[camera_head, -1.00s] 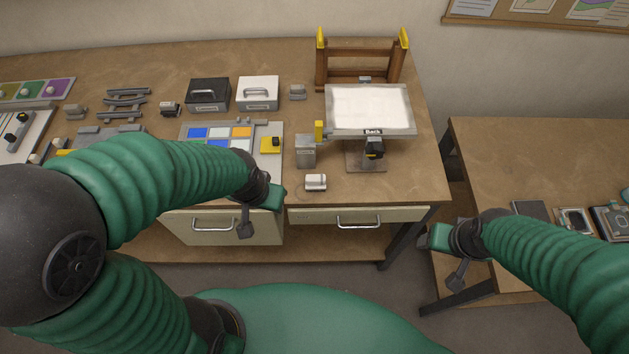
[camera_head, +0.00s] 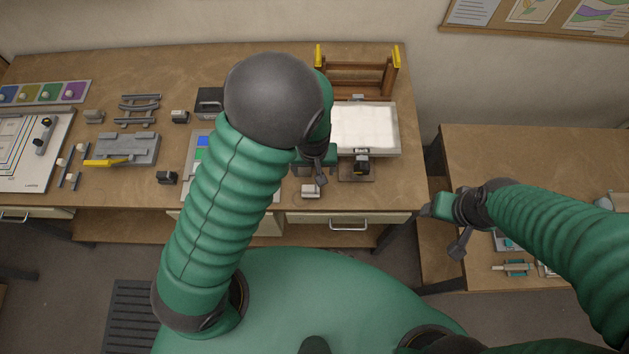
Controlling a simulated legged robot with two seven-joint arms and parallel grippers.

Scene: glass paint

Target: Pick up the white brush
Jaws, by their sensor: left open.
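A small whitish block (camera_head: 311,191) lies near the front edge of the workbench; I cannot tell whether it is the white brush. No other thing shows clearly as a white brush. My left gripper (camera_head: 309,172) is open, just above and behind the block in the picture, and does not visibly touch it.
A white panel (camera_head: 364,126) on a stand and a wooden rack (camera_head: 357,77) stand right of my left gripper. A grey fixture (camera_head: 127,149) and a white board (camera_head: 30,150) lie at the left. A second bench (camera_head: 540,160) stands at the right.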

